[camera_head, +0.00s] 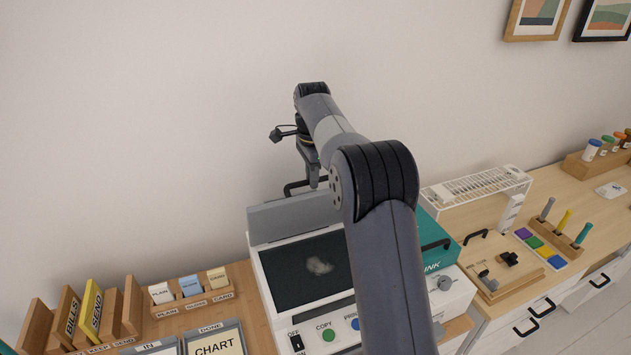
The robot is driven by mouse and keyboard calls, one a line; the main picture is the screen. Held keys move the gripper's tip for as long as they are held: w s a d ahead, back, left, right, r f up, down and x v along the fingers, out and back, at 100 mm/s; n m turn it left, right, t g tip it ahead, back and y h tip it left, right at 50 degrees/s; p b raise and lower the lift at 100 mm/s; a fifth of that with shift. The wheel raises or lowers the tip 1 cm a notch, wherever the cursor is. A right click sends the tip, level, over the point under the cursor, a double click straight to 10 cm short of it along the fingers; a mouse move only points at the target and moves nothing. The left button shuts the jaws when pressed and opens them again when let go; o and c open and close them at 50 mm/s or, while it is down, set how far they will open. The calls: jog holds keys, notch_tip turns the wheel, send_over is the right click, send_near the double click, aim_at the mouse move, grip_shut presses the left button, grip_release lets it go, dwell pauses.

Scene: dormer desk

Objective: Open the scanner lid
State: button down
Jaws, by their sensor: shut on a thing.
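The scanner (255,268) is a white box with a dark glass bed (289,271) and a pale smudge-like item (319,265) on the glass. Its grey lid (288,217) stands raised at the back of the box, close to upright. A dark handle (291,188) sticks up at the lid's top edge. My gripper (314,182) is at that handle and shut on it; my arm hides part of the lid, the glass and the box's right side.
A front panel has an OFF switch (296,342) and a green COPY button (328,334). File holders (132,305) and card boxes (190,299) stand left. A teal INK box (436,238), a white rack (476,186) and a wooden board (520,277) are right. The wall is close behind.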

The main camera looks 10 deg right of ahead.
jog(key=shift+w+a+f+g, duration=0.2)
jog(key=shift+w+f+g, duration=0.3)
jog(key=shift+w, duration=0.3)
jog(key=c, duration=1.9)
grip_release()
jog(key=o, duration=0.3)
jog(key=shift+w, duration=0.3)
jog(key=shift+o, duration=1)
jog(key=shift+r, duration=0.2)
jog(key=shift+s+r, duration=0.1)
jog(key=shift+s, duration=0.15)
